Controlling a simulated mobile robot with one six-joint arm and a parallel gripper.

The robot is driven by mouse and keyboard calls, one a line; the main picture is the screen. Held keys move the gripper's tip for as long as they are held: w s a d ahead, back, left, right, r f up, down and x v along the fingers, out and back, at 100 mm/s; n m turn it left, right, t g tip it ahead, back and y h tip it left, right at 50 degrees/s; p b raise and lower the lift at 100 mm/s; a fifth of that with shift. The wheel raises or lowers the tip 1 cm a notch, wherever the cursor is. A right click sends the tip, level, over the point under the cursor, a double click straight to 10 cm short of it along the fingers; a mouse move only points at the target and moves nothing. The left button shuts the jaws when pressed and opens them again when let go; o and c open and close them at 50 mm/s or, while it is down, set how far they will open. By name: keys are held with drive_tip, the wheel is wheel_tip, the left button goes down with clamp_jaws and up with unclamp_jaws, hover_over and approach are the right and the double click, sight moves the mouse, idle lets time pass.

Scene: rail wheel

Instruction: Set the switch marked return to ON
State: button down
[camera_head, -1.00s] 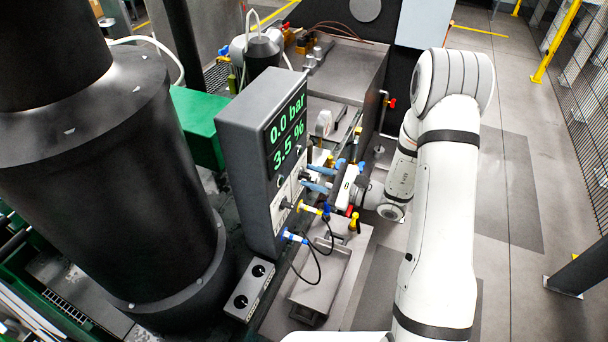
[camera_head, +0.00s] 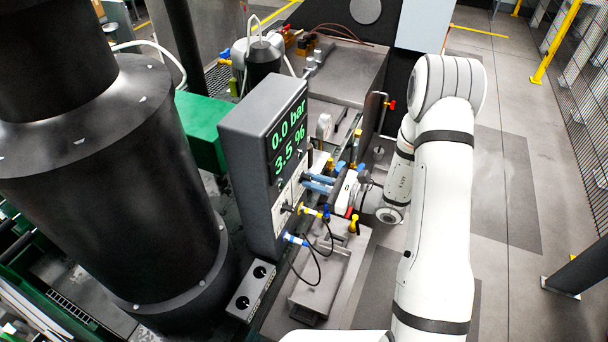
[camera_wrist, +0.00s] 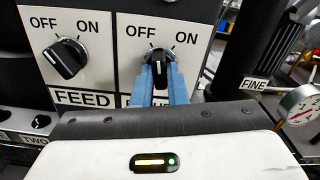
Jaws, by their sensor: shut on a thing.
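The grey control box (camera_head: 262,165) carries two rotary switches, seen close up in the wrist view. The left switch (camera_wrist: 66,58) is marked FEED, with OFF and ON above it; its knob is tilted. The right switch (camera_wrist: 157,62) also has OFF and ON above it. Its lower label (camera_wrist: 128,100) is mostly hidden behind my fingers, so I cannot read it whole. My gripper (camera_wrist: 162,80) has its blue fingers on either side of the right knob and is shut on it. The knob stands nearly upright; its exact pointer setting is unclear. My gripper (camera_head: 318,183) reaches the box's front from the right.
The display (camera_head: 287,138) on the box reads 0.0 bar and 3.5 %. Cables with blue and yellow connectors (camera_head: 309,211) hang below my gripper. A small two-knob box (camera_head: 250,289) sits lower left. A gauge (camera_wrist: 299,104) and a post marked FINE (camera_wrist: 256,84) stand right of the switches.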

drive_tip(key=shift+w+d+r+m, duration=0.1)
drive_tip(key=shift+w+r+m, duration=0.15)
drive_tip(key=shift+m, duration=0.25)
drive_tip(key=shift+r, duration=0.1)
drive_tip(key=shift+m+p, duration=1.45)
drive_tip(key=shift+m, duration=0.85)
drive_tip(key=m+p, duration=0.1)
drive_tip(key=m, duration=0.1)
drive_tip(key=shift+m+p, duration=0.3)
drive_tip(key=c, duration=1.3)
unclamp_jaws()
drive_tip(key=shift+s+f, duration=0.15)
drive_tip(key=shift+f, duration=0.05)
